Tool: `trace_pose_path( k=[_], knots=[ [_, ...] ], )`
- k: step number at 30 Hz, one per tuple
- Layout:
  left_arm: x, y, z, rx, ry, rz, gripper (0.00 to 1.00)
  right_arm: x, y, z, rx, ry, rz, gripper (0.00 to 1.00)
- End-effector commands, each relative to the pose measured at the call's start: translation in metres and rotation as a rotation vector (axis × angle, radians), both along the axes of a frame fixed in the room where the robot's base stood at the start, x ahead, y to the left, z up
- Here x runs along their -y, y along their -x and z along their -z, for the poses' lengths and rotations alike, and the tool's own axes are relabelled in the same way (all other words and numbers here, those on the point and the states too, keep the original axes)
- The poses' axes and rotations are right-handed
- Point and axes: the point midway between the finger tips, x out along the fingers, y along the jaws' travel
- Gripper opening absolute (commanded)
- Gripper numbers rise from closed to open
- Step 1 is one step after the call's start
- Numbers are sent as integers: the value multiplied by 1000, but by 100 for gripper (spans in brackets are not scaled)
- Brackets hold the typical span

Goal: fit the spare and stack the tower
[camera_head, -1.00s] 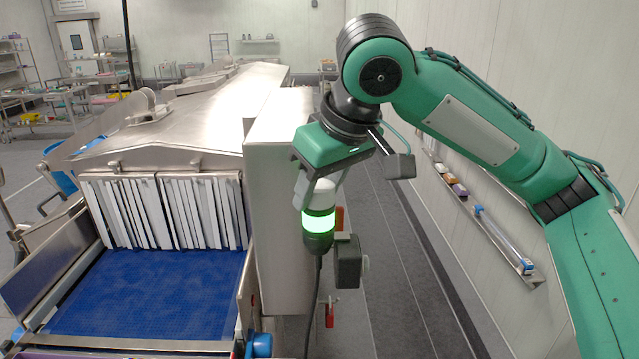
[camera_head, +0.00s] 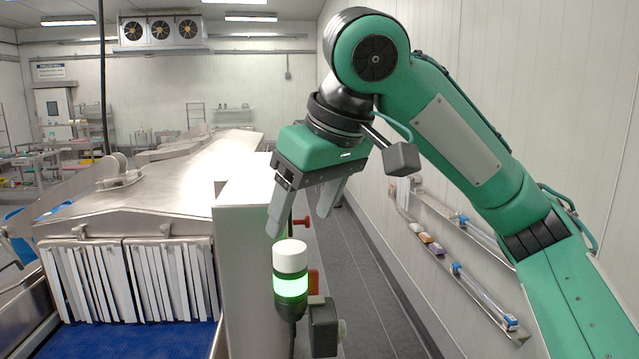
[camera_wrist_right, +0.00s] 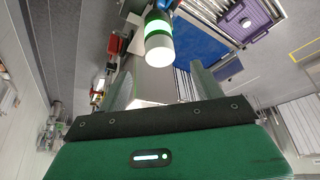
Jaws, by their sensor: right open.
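The signal tower (camera_head: 291,285) stands upright beside the steel tunnel housing, with a white section on top, a lit green band below and a dark base. My right gripper (camera_head: 302,212) is open and empty, its fingers pointing down, above the tower in the head view. In the right wrist view the tower (camera_wrist_right: 158,36) shows beyond the fingertips of my right gripper (camera_wrist_right: 163,85), apart from them. I cannot identify the spare in these frames. My left gripper is not in view.
The steel tunnel (camera_head: 135,212) has a strip curtain (camera_head: 130,280) over a blue belt (camera_head: 150,336). A grey box (camera_head: 323,325) hangs beside the tower. A wall shelf (camera_head: 480,285) at right holds small items. A purple crate (camera_wrist_right: 248,18) shows in the wrist view. The aisle floor is clear.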

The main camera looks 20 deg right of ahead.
Motion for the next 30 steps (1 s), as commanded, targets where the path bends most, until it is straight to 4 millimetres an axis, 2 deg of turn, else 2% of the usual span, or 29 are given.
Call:
trace_pose_path(
  k=[1, 6, 12, 19, 30],
  knots=[
    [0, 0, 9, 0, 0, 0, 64, 1, 5, -8, 5, -2, 0, 68],
    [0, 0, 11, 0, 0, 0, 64, 7, 14, -33, 3, 0, 2, 68],
    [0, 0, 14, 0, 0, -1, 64, 10, 21, -51, 1, 0, 1, 68],
    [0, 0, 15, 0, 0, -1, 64, 12, 24, -60, 0, 1, 0, 68],
    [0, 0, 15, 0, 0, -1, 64, 12, 24, -60, 0, 0, 0, 68]
  ],
)
